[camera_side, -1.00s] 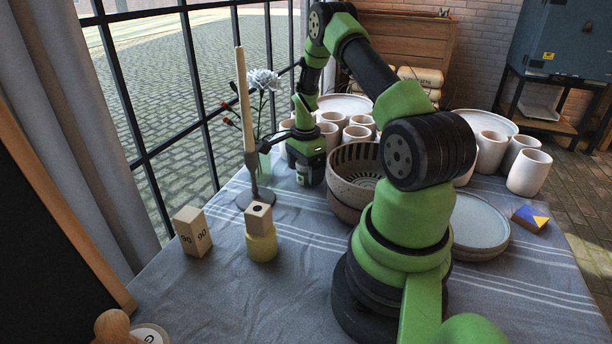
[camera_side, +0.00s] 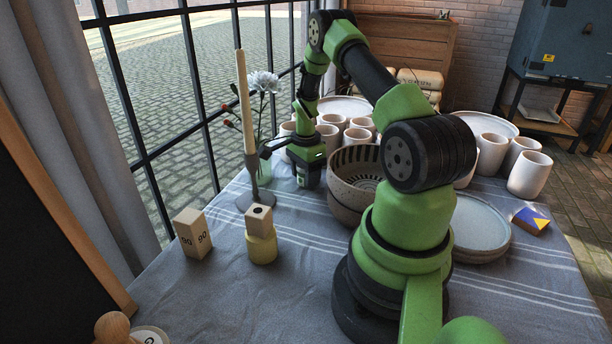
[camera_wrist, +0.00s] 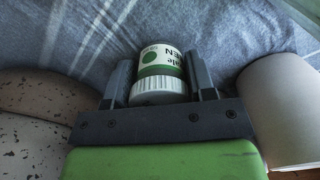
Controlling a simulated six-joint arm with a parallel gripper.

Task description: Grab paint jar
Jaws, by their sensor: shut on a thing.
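The paint jar (camera_wrist: 160,68) has a white ribbed lid and a white and green label with a green dot. In the wrist view it is between the two dark fingers of my gripper (camera_wrist: 160,80), with its lid toward the palm. My gripper is shut on it. In the side view my gripper (camera_side: 304,178) is low at the back of the table, left of the patterned bowl. The jar is mostly hidden there among the dark fingers.
The patterned bowl (camera_side: 353,167) is just right of my gripper, with several pale cups (camera_side: 358,134) behind. A candle holder (camera_side: 258,197) and a flower vase (camera_side: 264,165) stand close on the left.

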